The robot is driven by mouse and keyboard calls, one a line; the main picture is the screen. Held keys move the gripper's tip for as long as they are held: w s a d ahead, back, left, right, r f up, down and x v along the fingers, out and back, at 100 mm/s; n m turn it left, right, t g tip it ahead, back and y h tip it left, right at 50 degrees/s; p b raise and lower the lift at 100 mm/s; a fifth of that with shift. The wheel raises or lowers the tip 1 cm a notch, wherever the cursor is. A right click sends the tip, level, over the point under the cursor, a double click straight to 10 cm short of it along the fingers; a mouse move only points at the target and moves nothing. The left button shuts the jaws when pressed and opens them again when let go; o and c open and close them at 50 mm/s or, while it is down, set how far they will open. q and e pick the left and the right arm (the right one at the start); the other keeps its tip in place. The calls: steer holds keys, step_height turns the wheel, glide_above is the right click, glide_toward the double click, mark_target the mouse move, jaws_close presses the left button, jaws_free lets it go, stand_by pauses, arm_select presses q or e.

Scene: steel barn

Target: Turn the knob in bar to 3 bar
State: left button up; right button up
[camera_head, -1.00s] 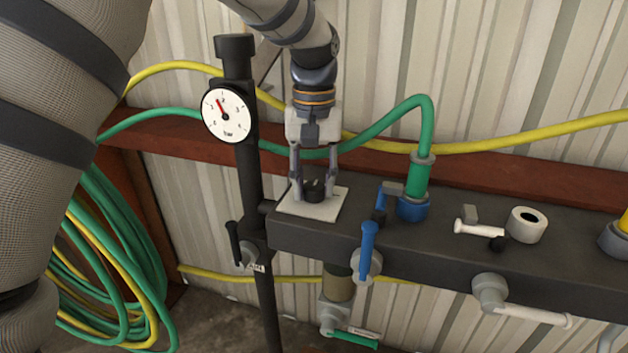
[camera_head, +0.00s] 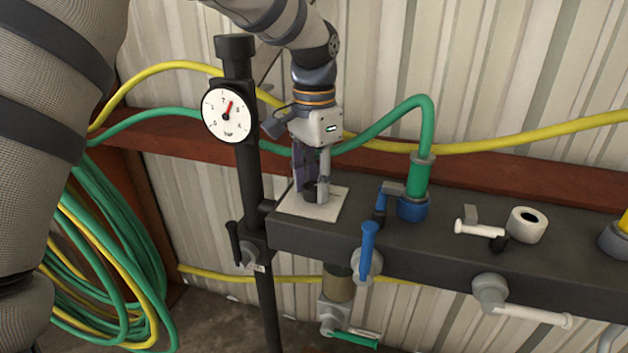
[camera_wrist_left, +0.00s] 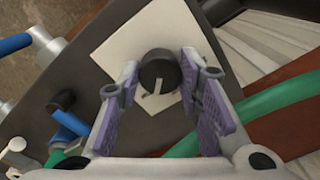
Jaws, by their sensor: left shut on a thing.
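The black round knob (camera_head: 310,194) sits on a white square plate (camera_head: 327,208) at the left end of a dark manifold. My left gripper (camera_head: 313,192) points down on it, fingers on both sides, shut on the knob and partly hiding it. In the left wrist view the knob (camera_wrist_left: 156,68) with a pale pointer mark lies between the fingertips (camera_wrist_left: 160,74). A round white gauge (camera_head: 227,115) marked in bar hangs on a black post; its red needle points up and slightly right. The numerals are too small to read surely. My right gripper is out of view.
The dark manifold (camera_head: 450,240) carries a blue-handled valve (camera_head: 368,248), a green hose fitting (camera_head: 418,180) and white-handled valves. A green hose (camera_head: 385,128) arches behind the gripper. Coiled hoses (camera_head: 105,260) hang at left.

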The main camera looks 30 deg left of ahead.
mark_target(314, 186)
arm_select(q)
steer(key=shift+m, duration=0.7)
steer(key=o, duration=1.2)
steer(key=shift+c, duration=0.2)
step_height(314, 186, up, 12)
